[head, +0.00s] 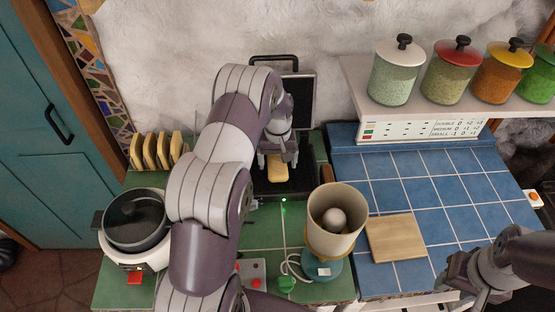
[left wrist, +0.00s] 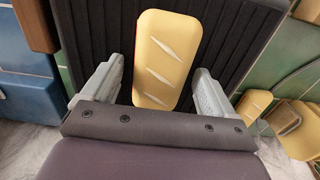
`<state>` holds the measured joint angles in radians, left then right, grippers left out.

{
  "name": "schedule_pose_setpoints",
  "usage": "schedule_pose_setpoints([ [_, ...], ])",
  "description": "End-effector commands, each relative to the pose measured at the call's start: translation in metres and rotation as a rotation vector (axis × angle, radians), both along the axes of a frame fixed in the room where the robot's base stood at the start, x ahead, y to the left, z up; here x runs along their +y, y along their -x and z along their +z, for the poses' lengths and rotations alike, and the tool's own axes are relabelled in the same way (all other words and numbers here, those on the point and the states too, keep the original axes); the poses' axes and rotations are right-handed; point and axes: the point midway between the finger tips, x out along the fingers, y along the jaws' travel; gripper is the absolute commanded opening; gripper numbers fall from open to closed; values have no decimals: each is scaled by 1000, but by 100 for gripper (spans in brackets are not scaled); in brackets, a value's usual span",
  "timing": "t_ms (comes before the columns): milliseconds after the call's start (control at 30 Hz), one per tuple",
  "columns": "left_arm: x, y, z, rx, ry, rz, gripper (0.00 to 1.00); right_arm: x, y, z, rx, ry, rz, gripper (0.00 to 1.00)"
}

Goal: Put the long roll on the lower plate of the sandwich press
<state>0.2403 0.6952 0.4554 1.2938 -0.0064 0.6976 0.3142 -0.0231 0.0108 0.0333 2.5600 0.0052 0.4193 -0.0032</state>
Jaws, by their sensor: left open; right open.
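The long roll (head: 277,172), yellow-tan with pale slashes, lies on the dark lower plate (head: 300,184) of the sandwich press. In the left wrist view the roll (left wrist: 168,60) rests over the ribbed plate (left wrist: 228,50). The press lid (head: 302,100) stands open behind, partly hidden by my left arm. My left gripper (head: 278,160) is open just above the plate, with a finger on either side of the roll; gaps show between fingers and roll in the left wrist view (left wrist: 158,72). My right gripper (head: 447,286) is open and empty at the lower right.
A pot (head: 136,220) and bread slices (head: 156,150) are at left. Jars (head: 396,75) stand on the shelf. Blue tiles (head: 430,180) are mostly clear.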

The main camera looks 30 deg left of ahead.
Motion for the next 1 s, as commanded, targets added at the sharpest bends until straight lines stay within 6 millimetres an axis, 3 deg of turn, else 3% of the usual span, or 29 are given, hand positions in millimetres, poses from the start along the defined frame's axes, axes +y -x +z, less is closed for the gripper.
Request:
schedule_pose_setpoints([
  [167,0,-1,12,-5,-1,0,87,0,0,-3,0,0,0,43],
  [500,0,-1,98,-4,-1,0,87,0,0,-23,0,0,0,43],
  [600,0,0,122,0,0,0,87,0,0,-2,0,0,0,43],
  [933,0,0,123,0,0,0,87,0,0,-2,0,0,0,43],
  [967,0,0,123,0,0,0,81,0,0,-2,0,0,0,43],
  [1000,-2,1,124,0,0,-4,68,0,0,-2,0,0,0,43],
])
